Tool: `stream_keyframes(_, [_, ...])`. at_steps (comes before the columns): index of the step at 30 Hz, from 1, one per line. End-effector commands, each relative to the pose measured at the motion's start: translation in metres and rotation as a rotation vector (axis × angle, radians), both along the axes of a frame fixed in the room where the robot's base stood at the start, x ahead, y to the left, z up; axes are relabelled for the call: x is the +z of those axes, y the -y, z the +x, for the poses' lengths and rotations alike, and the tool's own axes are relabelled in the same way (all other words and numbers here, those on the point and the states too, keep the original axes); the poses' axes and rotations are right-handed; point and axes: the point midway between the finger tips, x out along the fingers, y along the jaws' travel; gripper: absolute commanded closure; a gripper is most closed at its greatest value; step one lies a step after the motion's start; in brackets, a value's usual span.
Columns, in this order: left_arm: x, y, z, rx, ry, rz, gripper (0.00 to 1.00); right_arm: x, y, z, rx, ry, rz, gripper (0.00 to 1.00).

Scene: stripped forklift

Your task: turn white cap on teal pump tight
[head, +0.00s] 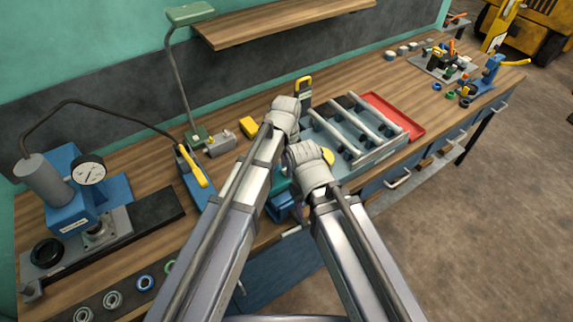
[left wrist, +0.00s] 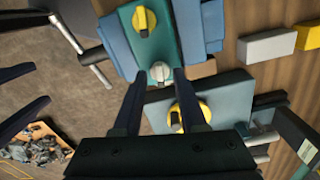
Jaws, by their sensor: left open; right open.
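The teal pump (left wrist: 180,45) shows in the left wrist view, clamped between blue jaws. The white cap (left wrist: 160,72) sits at its lower end, and a yellow knob (left wrist: 143,20) sits further up. My left gripper (left wrist: 160,76) is open, with its dark fingertips on either side of the white cap in the picture; I cannot tell whether they touch it. In the head view my left gripper (head: 285,112) and right gripper (head: 308,160) hide the cap and most of the pump. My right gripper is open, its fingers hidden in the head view.
A second yellow-ringed knob (left wrist: 180,115) lies close below the cap. A grey rack of rods (head: 360,140) and a red tray (head: 395,115) stand right of my grippers. A blue press with a gauge (head: 75,190) stands at left. Bare wood (head: 140,185) shows between.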

Motion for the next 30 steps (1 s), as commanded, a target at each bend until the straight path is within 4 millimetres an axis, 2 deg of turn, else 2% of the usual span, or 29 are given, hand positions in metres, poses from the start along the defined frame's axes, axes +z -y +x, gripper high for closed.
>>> stream_keyframes(8, [0.007,0.0,0.0,0.0,0.0,0.0,0.59,0.007,0.0,0.0,-0.001,0.0,0.0,0.5])
stream_keyframes(14, [0.026,0.0,0.0,0.0,0.0,0.0,0.59,0.026,0.0,0.0,-0.005,0.0,0.001,0.5])
stream_keyframes(24, [0.071,0.0,0.0,0.0,0.0,0.0,0.59,0.071,0.0,0.0,-0.011,0.001,0.002,0.5])
stream_keyframes(30, [0.079,0.0,0.0,0.0,0.0,0.0,0.59,0.079,0.0,0.0,-0.01,0.0,0.001,0.5])
